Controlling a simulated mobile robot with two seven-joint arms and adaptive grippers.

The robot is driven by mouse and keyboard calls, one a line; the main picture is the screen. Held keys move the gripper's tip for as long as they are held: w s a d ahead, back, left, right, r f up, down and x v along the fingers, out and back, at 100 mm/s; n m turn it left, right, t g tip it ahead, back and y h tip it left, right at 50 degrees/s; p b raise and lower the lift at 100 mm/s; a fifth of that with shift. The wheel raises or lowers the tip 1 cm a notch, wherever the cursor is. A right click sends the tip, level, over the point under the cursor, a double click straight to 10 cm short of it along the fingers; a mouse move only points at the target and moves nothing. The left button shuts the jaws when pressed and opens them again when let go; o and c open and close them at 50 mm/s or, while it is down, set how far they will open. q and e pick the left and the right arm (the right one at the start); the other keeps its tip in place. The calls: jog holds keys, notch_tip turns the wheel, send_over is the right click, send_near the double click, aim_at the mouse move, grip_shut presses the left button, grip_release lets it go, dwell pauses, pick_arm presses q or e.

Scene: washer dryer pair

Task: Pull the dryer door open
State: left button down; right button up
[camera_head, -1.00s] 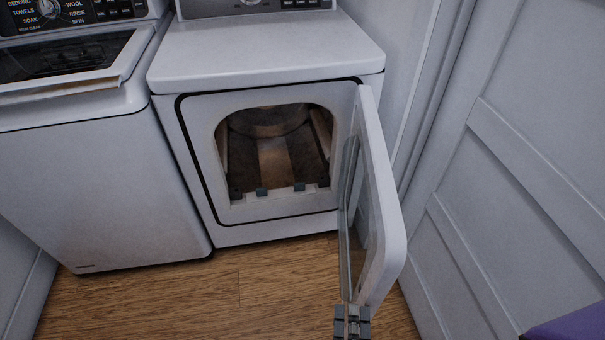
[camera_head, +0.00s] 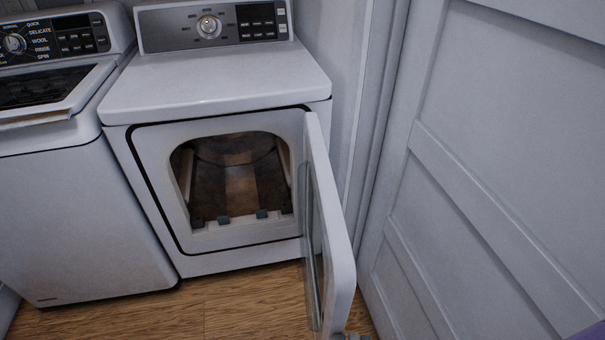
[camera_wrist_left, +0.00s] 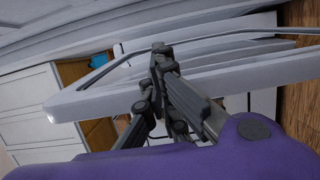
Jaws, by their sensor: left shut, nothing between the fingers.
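The white dryer (camera_head: 215,90) stands in the middle of the head view. Its door (camera_head: 335,240) is swung wide open on the right side and stands out toward me, edge-on, with a glass pane on its inner face. The dark drum opening (camera_head: 238,180) is fully exposed. My left gripper (camera_head: 350,337) shows only as a sliver at the door's lower near end. In the left wrist view my left gripper (camera_wrist_left: 160,50) is shut and empty, right beside the white door (camera_wrist_left: 85,103); whether it touches is unclear. My right gripper is not in view.
A white washer (camera_head: 75,200) stands left of the dryer. A grey panelled door or wall (camera_head: 480,180) is close on the right, leaving a narrow gap beside the open dryer door. A strip of wooden floor (camera_head: 240,300) in front is clear.

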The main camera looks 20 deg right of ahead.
pick_arm(q)
jog(key=shift+d+r, duration=0.2)
jog(key=shift+d, duration=0.25)
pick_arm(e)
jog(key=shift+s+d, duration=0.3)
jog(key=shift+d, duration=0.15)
